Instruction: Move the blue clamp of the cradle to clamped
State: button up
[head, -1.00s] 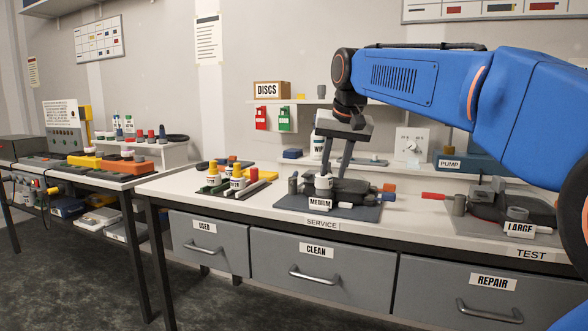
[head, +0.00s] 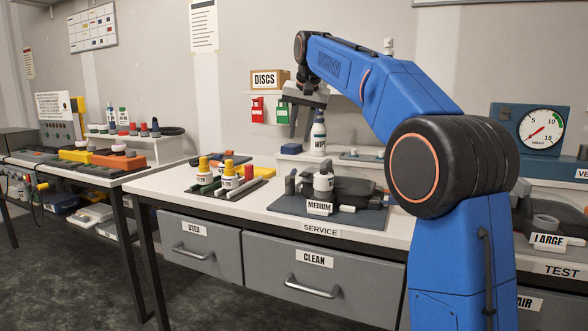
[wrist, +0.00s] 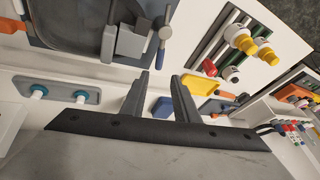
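In the wrist view part of a cradle (wrist: 65,28) fills the upper left. My gripper (head: 300,136) is open and empty, above the back of the bench, behind and left of the cradle. Its parted fingers also show in the wrist view (wrist: 161,75).
A white bottle (head: 318,138) stands close to the right of my fingers. A blue block (head: 290,149) lies below them. Yellow-topped bottles stand on a rack (head: 208,187) left of the cradle. My arm hides the bench to the cradle's right.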

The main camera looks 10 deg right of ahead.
aim_at(294, 170)
jog(key=x, duration=1.5)
grip_shut()
